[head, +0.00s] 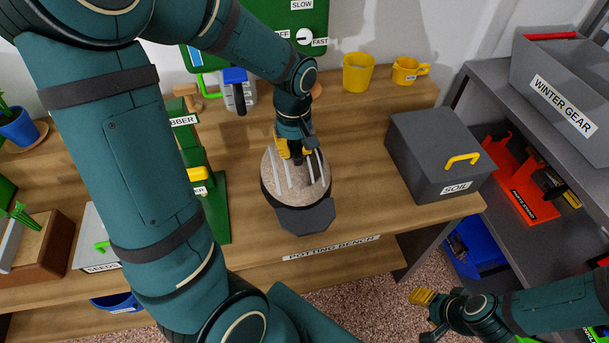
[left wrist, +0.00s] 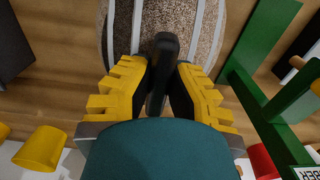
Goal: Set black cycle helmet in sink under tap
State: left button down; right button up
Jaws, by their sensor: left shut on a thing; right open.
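A round, helmet-like thing (head: 303,182) sits on the potting bench. It has a speckled beige dome with pale grey strips, a black lower rim and a dark peak toward the bench's front edge. I take it for the helmet, though its dome is not black. My left gripper (head: 294,158) is above the dome, shut on a dark upright piece (left wrist: 163,65) at its top. The dome also shows in the left wrist view (left wrist: 192,40). My right gripper (head: 424,316) is open and empty in front of the bench, low at the right. No sink or tap is in view.
A grey SOIL box (head: 420,150) stands right of the helmet. A yellow pot (head: 357,73) and yellow mug (head: 408,70) stand behind. A green stand (head: 216,200) is close at the left. Grey shelves (head: 490,85) stand at the right. Bare wood separates the helmet and box.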

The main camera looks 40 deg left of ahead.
pick_arm(q)
notch_tip(320, 180, down, 7)
jog(key=shift+f+b, duration=0.15)
jog(key=shift+b, duration=0.55)
jog(key=c, duration=1.4)
grip_release()
jog(key=shift+f, duration=0.15)
jog(key=o, duration=0.3)
